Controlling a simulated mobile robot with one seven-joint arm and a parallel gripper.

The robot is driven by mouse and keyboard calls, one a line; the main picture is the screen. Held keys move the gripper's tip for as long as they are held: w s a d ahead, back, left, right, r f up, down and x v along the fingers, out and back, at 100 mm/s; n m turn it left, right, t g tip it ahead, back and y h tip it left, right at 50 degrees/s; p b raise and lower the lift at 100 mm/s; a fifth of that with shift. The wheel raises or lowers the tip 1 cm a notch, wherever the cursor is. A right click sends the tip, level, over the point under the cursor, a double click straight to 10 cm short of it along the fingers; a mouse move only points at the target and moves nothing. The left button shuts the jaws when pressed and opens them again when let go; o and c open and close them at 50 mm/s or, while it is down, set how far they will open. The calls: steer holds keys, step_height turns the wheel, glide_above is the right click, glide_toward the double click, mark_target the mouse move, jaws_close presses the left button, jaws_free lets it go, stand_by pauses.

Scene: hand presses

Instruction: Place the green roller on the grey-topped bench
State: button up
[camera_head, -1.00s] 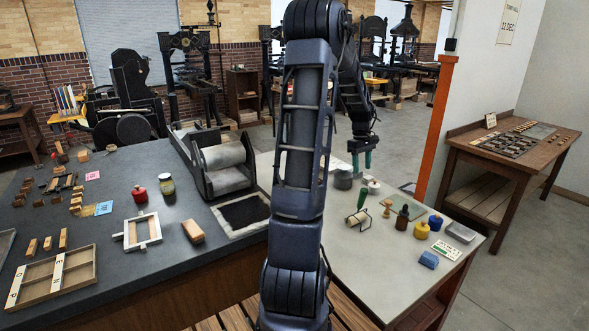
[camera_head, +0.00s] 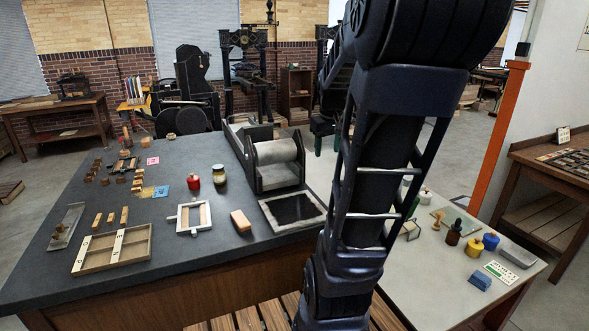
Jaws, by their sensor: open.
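The green roller (camera_head: 410,231) lies on the pale-topped bench (camera_head: 440,292) at right. Its frame end shows just right of my arm, which hides part of it. The bench with the dark grey top (camera_head: 150,220) fills the left and centre. My gripper (camera_head: 327,146), with green fingers, hangs beyond the far side of the benches, left of my upper arm and right of the press with the pale cylinder. It is open, apart from the roller, and I see nothing between its fingers.
The grey top holds a cylinder press (camera_head: 275,163), a dark inking slab (camera_head: 293,210), a wooden block (camera_head: 241,221), a white frame (camera_head: 194,217), a type tray (camera_head: 112,250) and jars. Bare grey surface lies around them. An orange post (camera_head: 497,150) stands behind.

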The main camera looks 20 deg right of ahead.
steer(key=s+a+t, duration=0.2)
steer(key=s+a, duration=0.8)
steer(key=a, duration=0.5)
steer(key=shift+s+a+y, duration=0.15)
steer(key=shift+a+y, duration=0.15)
steer(key=shift+y, duration=0.1)
